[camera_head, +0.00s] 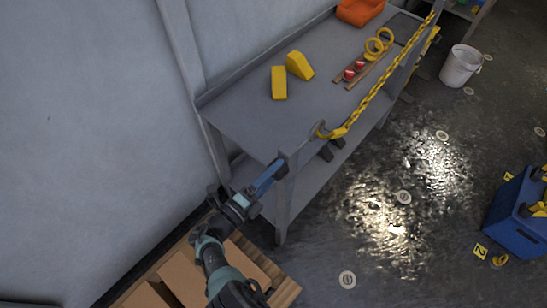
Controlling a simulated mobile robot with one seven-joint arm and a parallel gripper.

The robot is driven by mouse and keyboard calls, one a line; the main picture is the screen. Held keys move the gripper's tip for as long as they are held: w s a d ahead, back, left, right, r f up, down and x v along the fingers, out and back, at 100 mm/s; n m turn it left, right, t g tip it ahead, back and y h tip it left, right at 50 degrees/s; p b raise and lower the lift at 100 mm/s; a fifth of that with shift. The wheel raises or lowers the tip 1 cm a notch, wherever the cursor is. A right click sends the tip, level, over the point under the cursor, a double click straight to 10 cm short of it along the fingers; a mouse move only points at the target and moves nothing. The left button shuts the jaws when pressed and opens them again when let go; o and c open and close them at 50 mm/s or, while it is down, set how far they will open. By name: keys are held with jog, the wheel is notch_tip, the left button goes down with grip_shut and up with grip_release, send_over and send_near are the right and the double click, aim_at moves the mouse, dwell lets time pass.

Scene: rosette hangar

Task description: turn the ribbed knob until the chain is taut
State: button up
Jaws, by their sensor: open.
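A yellow chain (377,88) runs along the front side of a grey workbench, from the top of the view down to a hook (322,130) near the bench's near corner. It runs nearly straight with a slight bow. A thin rod leads from the hook to the corner post. My gripper (276,169), with blue fingers, is open at that post, in line with the rod. A small dark grey part, probably the ribbed knob (283,166), shows at the fingertips. Its ribs are too small to make out, and the fingers partly hide it. I cannot tell whether they touch it.
The workbench (240,105) bears two yellow blocks (289,75), yellow rings (378,43), red items and an orange bin (360,11). A cardboard box on a pallet (287,293) lies below my arm. A white bucket (460,66) and blue crate (513,235) stand right, with open floor between.

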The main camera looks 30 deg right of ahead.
jog(key=n, duration=0.7)
jog(key=shift+n, duration=0.3)
jog(key=shift+c, duration=0.3)
grip_shut()
jog(key=m, duration=1.5)
